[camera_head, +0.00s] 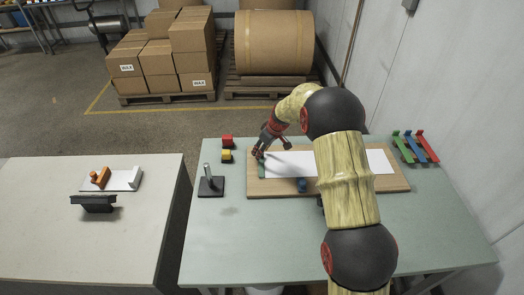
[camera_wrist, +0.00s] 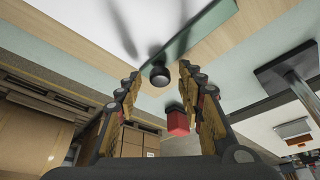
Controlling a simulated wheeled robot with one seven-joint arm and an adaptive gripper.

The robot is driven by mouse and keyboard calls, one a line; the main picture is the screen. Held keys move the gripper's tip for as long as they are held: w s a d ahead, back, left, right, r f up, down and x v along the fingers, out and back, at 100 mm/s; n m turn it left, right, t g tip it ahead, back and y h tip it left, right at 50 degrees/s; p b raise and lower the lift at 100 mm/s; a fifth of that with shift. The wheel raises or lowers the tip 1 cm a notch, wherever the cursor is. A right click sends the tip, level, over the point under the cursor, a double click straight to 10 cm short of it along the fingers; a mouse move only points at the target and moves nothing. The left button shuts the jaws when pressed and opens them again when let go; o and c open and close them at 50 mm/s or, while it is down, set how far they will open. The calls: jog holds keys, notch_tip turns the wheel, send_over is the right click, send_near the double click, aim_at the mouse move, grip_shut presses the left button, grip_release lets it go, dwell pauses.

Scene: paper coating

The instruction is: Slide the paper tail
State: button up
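A white paper sheet (camera_head: 290,163) lies on a wooden board (camera_head: 258,190) on the pale green table. A green strip (camera_head: 261,170) lies across the paper's left end; it also shows in the wrist view (camera_wrist: 203,27). A round black knob (camera_wrist: 158,76) stands by the strip's edge in the wrist view. My gripper (camera_head: 261,154) is over the strip's far end. Its two fingers (camera_wrist: 159,70) are apart, one on each side of the knob, with a gap showing on both sides. My arm hides the middle of the paper in the head view.
Red (camera_head: 227,140) and yellow (camera_head: 226,155) blocks and a black-based metal post (camera_head: 208,178) stand left of the board. Green, blue and red tools (camera_head: 415,147) lie at the right. The table front left is clear.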

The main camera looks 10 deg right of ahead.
jog(key=c, duration=0.3)
grip_shut()
dwell(0.6)
